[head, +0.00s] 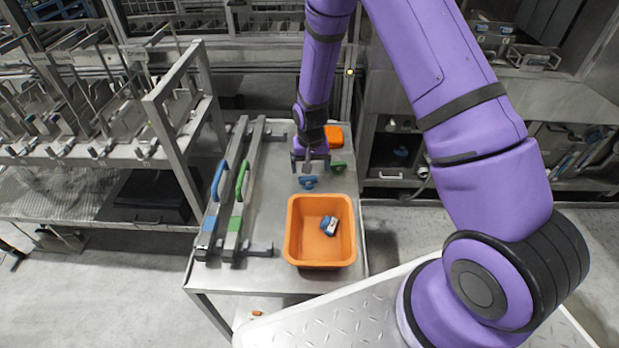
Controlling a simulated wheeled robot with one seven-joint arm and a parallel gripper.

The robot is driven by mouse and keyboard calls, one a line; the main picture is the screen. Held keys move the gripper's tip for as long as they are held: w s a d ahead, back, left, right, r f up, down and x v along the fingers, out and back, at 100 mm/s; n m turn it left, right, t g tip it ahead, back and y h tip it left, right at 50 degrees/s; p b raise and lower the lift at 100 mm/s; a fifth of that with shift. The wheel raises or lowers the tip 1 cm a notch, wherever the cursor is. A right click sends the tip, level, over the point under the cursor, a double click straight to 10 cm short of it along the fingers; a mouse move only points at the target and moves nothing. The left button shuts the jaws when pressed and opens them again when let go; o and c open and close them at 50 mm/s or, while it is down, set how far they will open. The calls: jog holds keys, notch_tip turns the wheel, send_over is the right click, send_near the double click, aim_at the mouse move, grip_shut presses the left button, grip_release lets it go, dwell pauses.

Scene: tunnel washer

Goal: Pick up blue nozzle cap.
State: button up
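A small blue piece (308,183), which looks like the blue nozzle cap, lies on the metal cart top (268,190) between my gripper and the orange bin. My gripper (311,166) points down just behind it in the head view. Its two dark fingers are spread apart, and I see nothing held between them. I cannot tell the exact height of the fingers above the cart. A blue and white item (328,225) lies inside the orange bin (320,257).
A green piece (338,167) lies close to the right of my gripper. An orange item (333,135) sits behind it. Two long metal bars with a blue handle (218,180) and a green handle (242,180) lie at the cart's left. A metal rack (170,120) stands further left.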

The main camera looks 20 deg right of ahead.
jog(key=shift+a+f, duration=0.1)
jog(key=shift+f, duration=1.9)
jog(key=c, duration=1.1)
jog(key=shift+r, duration=0.1)
notch_tip(320, 180, up, 10)
jog(key=shift+f, duration=0.1)
